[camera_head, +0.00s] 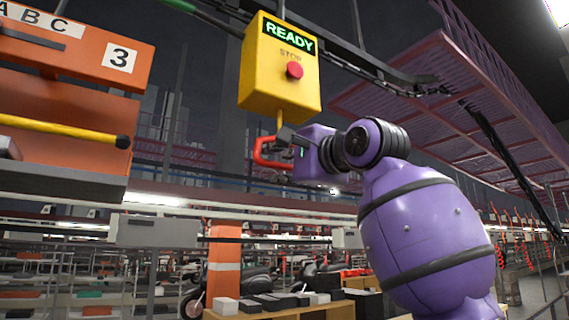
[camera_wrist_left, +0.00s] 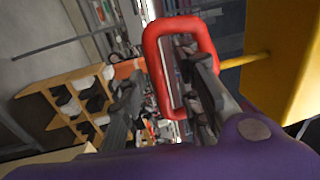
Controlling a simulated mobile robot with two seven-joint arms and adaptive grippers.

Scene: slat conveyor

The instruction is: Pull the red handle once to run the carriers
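The red handle (camera_head: 262,153) is a loop hanging on a yellow rod under the yellow control box (camera_head: 281,75). The box has a lit green READY sign and a red STOP button (camera_head: 294,70). My left gripper (camera_head: 283,150) is at the handle, at the end of the purple arm. In the left wrist view the handle (camera_wrist_left: 152,62) stands between my spread fingers (camera_wrist_left: 160,85). One finger overlaps the loop's opening and the other is to the left, outside the loop. A gap shows beside the near bar; firm contact is not visible. My right gripper is not in view.
An orange carrier (camera_head: 75,55) marked ABC and 3 hangs at the left, with a yellow bar (camera_head: 60,130) in front. Pale rails (camera_head: 200,205) cross below the handle. A wooden shelf with boxes (camera_head: 285,305) and motorcycles stand lower down.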

